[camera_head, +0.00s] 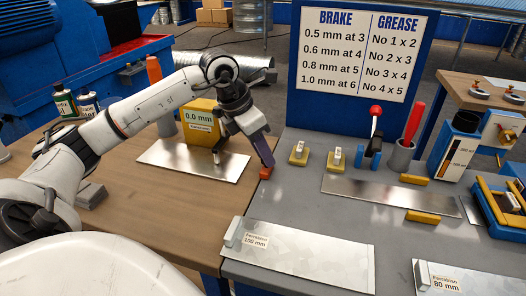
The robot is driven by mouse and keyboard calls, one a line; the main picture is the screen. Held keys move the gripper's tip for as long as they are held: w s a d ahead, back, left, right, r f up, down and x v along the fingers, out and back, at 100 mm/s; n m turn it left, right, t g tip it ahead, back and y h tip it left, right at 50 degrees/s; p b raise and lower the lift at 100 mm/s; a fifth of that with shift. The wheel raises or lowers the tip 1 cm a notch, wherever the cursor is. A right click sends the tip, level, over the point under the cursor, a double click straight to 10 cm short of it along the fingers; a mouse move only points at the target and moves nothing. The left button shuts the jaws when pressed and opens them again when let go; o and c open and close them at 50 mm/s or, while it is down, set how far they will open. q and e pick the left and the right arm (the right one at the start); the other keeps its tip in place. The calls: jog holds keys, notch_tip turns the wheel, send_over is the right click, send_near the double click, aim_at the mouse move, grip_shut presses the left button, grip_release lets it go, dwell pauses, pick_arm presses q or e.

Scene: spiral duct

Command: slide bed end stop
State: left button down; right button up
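My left gripper (242,160) reaches in from the left and points down near the seam between the wooden table and the grey bench. Its two fingers look spread apart, one over the metal sheet (180,160), the other by a small orange-red block (265,173) at the grey bench's left edge. I cannot tell whether that finger touches the block. A sliding stop with a pale upright block (232,232) stands at the left end of the 100 mm plate (300,256). A similar block (422,276) stands on the 80 mm plate (470,284). My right gripper is not in view.
A yellow gauge box (200,118) reading 0.0 mm stands behind the sheet. A brake and grease sign (360,50), yellow-based blocks (299,155), a red-knobbed lever (376,125) and a red-handled tool in a cup (402,155) line the grey bench's back.

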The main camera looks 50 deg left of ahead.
aim_at(279, 177)
pick_arm(q)
jog(key=shift+d+r, duration=0.15)
jog(key=shift+d, duration=0.05)
jog(key=w+d+p, duration=0.2)
jog(key=d, duration=0.1)
jog(key=shift+d+p, duration=0.1)
jog(key=shift+p, duration=0.2)
jog(key=shift+d, duration=0.1)
jog(key=c, duration=1.5)
grip_release()
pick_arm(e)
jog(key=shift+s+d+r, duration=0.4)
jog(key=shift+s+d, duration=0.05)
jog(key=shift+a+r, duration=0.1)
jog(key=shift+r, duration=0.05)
